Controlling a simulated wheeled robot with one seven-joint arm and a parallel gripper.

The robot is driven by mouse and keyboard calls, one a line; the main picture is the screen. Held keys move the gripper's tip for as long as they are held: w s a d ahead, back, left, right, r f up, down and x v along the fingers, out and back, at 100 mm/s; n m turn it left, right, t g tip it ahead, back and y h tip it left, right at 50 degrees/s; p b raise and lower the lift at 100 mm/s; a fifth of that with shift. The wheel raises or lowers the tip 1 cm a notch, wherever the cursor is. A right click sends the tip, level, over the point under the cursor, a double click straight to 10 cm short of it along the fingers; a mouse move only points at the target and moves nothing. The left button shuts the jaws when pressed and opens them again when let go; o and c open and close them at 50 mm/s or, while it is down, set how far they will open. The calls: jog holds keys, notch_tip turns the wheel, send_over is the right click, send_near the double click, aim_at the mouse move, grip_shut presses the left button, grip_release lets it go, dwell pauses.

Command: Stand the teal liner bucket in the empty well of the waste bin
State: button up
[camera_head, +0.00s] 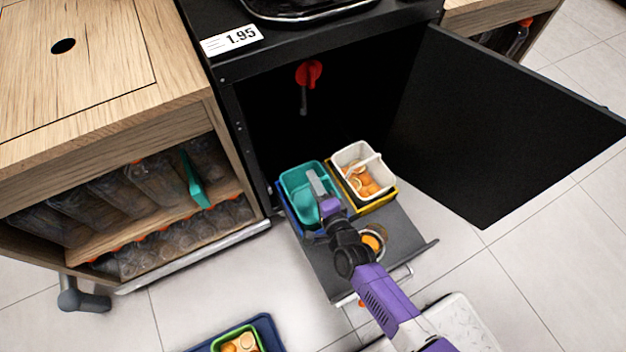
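The teal liner bucket (293,183) is upright in the left part of the pulled-out waste bin (326,262), within or just above a blue well (284,207). I cannot tell whether its base rests on the well floor. My gripper (314,180) is over the bucket's right part, pointing into or across its opening. The fingertips are small and seen from behind, so I cannot tell if they are shut on the bucket or its handle. Beside it, a white bucket (346,156) with orange halves sits in a yellow well (377,203).
The black cabinet's open door (510,120) stands to the right. A wooden shelf unit (85,240) with bottles is at the left. A blue tray with a green box (217,342) lies on the floor at the front. An orange piece (372,243) is on the drawer's front part.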

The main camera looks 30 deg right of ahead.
jog(key=d+p+v, duration=0.1)
jog(key=p+v, duration=0.2)
jog(key=v, duration=0.8)
jog(key=shift+a, duration=0.45)
jog(key=shift+s+r, duration=0.1)
jog(key=s+r+n, duration=0.8)
jog(key=s+r, duration=0.1)
jog(key=s, duration=0.5)
jog(key=s+r+n, duration=0.4)
jog(key=r+n, duration=0.1)
jog(key=r, duration=0.4)
jog(key=s+r+n+g+y, duration=0.1)
jog(key=s+r+n, duration=0.4)
jog(key=r, duration=0.4)
jog(key=shift+d+n, duration=0.4)
jog(key=shift+d, duration=0.1)
